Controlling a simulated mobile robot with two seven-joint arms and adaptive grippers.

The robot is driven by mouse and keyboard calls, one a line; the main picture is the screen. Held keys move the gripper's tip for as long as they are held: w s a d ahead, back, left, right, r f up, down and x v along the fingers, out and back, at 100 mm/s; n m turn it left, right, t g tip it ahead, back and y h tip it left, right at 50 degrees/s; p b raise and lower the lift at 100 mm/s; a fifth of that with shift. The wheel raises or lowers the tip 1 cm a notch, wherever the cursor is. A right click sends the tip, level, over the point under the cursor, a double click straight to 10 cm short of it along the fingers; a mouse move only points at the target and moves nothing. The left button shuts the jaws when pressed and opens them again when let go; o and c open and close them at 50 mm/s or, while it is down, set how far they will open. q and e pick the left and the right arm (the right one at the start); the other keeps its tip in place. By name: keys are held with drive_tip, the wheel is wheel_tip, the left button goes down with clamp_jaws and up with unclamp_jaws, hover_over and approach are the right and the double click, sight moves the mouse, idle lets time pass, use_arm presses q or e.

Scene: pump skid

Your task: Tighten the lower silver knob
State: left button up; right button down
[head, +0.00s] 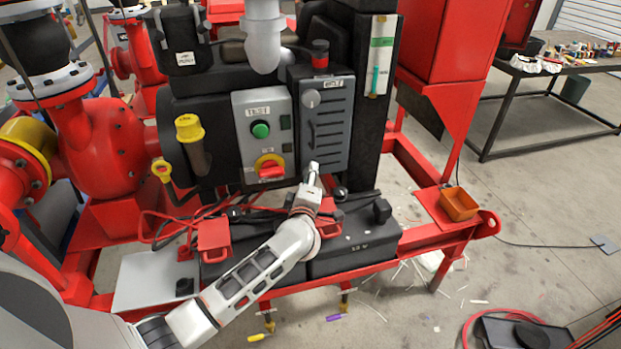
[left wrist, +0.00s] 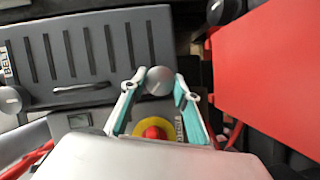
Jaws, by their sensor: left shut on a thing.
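The lower silver knob (left wrist: 160,80) is round and grey, at the lower end of the dark grey slotted cover (head: 330,125). My left gripper (head: 314,170) is at that end of the cover. In the left wrist view my left gripper (left wrist: 157,88) has its teal-padded fingers on both sides of the lower knob, shut on it. In the head view the gripper mostly hides this knob. The upper silver knob (head: 312,98) sits at the cover's top left and also shows in the left wrist view (left wrist: 12,98). My right gripper is not in view.
Left of the cover, a grey panel carries a green button (head: 260,129) and a red-and-yellow switch (head: 270,168), close to my gripper. Black batteries (head: 350,245) with red-capped cables lie below. A black column (head: 375,90) stands right. An orange tray (head: 458,204) sits farther right.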

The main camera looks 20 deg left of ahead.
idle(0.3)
use_arm(q)
drive_tip(key=shift+f, duration=0.1)
drive_tip(key=o, duration=1.1)
drive_tip(key=v, duration=1.2)
